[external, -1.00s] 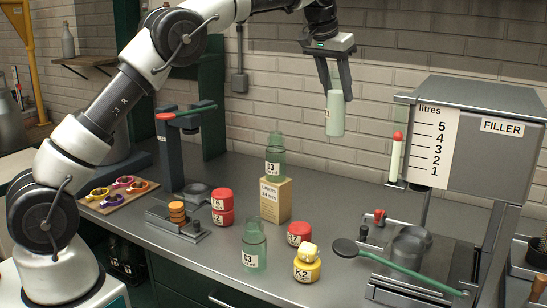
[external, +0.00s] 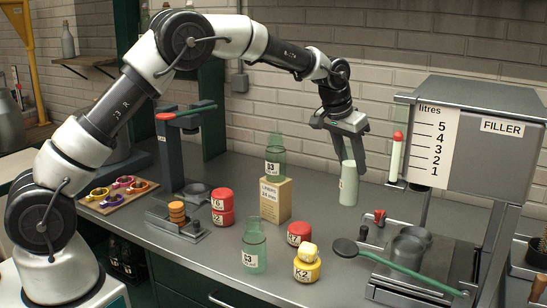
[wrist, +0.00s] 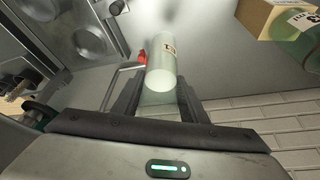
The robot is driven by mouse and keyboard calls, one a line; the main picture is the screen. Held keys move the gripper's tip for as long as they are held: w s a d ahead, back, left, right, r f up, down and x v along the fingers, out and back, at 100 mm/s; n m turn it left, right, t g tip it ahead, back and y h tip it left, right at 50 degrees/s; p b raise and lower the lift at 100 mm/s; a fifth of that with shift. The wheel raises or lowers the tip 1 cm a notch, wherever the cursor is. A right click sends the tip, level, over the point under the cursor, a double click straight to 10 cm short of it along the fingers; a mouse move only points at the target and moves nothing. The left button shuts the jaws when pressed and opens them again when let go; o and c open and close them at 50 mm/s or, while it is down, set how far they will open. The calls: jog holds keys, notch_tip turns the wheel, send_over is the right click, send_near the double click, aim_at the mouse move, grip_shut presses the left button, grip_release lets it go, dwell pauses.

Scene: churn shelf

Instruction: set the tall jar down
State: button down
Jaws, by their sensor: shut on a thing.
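The tall jar (external: 348,184) is a pale green cylinder with a label on its side. My gripper (external: 352,160) is shut on its upper part and holds it in the air, slightly tilted, above the counter between the box and the filler. In the wrist view the jar (wrist: 162,66) sits between my fingers (wrist: 160,100), its label partly turned away. Whether its base touches the counter is hard to tell, but it appears to be above it.
The counter (external: 345,222) below the jar has a clear patch. The filler (external: 480,140) stands to the right, with a green-handled lever (external: 405,268). A cardboard box (external: 275,200) bearing a green jar (external: 275,158) is to the left. Red (external: 299,233) and yellow (external: 307,268) jars stand in front.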

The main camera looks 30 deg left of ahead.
aim_at(348, 194)
notch_tip(348, 194, down, 10)
jog(key=shift+f, duration=0.2)
dwell(0.3)
jog(key=shift+f, duration=0.15)
jog(key=c, duration=1.1)
grip_release()
jog(key=shift+s+r, duration=0.1)
jog(key=shift+r, duration=0.3)
jog(key=v, duration=1.1)
jog(key=shift+s+a+r, duration=0.15)
jog(key=shift+s, duration=0.1)
